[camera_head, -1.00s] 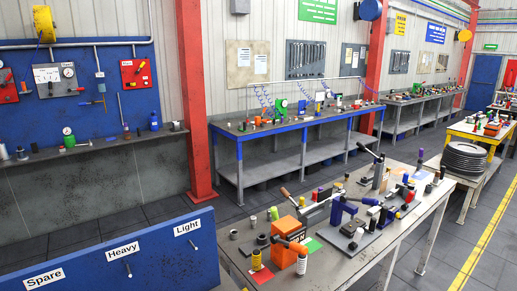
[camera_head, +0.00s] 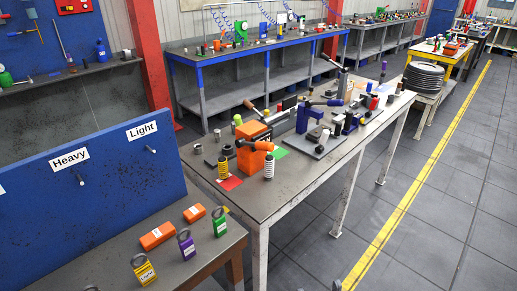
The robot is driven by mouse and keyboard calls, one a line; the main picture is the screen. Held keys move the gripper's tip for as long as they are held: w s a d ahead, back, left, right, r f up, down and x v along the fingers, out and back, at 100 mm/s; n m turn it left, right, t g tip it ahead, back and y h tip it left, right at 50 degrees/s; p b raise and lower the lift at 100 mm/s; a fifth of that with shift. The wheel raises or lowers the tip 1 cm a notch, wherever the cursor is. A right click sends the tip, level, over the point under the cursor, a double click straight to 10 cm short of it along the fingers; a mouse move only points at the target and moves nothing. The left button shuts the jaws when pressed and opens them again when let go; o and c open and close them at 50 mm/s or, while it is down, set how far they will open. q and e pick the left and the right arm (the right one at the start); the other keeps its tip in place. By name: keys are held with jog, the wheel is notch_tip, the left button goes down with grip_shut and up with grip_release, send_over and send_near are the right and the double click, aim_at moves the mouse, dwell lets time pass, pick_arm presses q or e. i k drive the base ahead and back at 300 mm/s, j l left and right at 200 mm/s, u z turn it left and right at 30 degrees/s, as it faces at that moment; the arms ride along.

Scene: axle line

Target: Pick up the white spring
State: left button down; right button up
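The white spring (camera_head: 269,167) stands upright on the near part of the grey workbench (camera_head: 213,188), with a dark piece at its top. It is right of a red square (camera_head: 231,183) and in front of an orange block device (camera_head: 252,158). A similar yellow spring (camera_head: 222,168) stands to its left by the red square. Neither of my grippers shows in the head view.
A blue board (camera_head: 110,182) labelled Heavy and Light stands at the left. In front of it a low table (camera_head: 205,237) holds orange blocks and coloured padlocks. Open floor (camera_head: 420,235) lies at the right.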

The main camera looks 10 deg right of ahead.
aim_at(269, 162)
jog(key=i+l, duration=0.15)
jog(key=l, duration=0.15)
jog(key=i+l+u, duration=0.1)
jog(key=l, duration=0.2)
jog(key=i+l, duration=0.15)
jog(key=l, duration=0.2)
jog(key=i+l+u, duration=0.1)
jog(key=l, duration=0.2)
jog(key=i, duration=0.05)
